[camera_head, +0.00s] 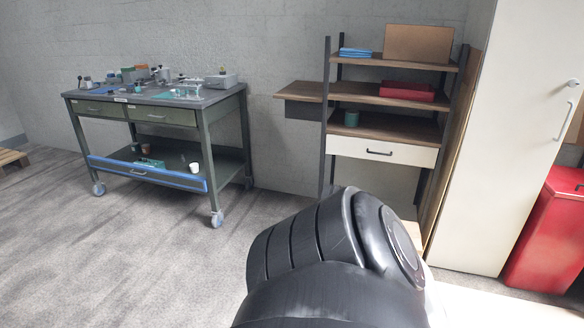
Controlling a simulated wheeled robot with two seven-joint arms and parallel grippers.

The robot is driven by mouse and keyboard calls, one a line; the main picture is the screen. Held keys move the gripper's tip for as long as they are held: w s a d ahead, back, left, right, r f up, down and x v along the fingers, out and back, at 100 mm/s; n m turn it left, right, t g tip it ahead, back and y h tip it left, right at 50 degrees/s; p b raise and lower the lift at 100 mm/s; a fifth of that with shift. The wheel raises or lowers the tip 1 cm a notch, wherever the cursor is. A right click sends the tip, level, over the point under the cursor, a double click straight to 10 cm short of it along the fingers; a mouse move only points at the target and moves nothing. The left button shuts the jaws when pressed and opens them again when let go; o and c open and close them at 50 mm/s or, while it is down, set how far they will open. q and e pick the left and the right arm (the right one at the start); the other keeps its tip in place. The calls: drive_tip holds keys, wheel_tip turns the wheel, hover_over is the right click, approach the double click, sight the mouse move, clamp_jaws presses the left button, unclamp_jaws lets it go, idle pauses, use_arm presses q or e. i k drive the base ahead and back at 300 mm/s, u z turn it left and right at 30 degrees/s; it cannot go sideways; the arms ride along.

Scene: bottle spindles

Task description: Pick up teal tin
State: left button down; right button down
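A small teal tin (351,118) stands upright on the middle shelf of the wood-and-black rack, above its white drawer. Small teal or green items also show on the workbench, one on the top (127,74) and one on the lower shelf (135,147); they are too small to identify surely. A black link of my own arm fills the lower middle of the view. Neither of my grippers shows, so nothing tells whether they hold anything.
The rack (380,94) bears a red tray (407,91), blue items (355,53) and a brown board (418,44). A wheeled workbench (160,117) stands left. A white cabinet (500,150) and red bin (550,230) stand right. The floor at left front is clear.

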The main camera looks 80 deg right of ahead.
sight(352, 116)
drive_tip(key=z, duration=4.8)
drive_tip(key=i, duration=3.2)
drive_tip(key=u, duration=3)
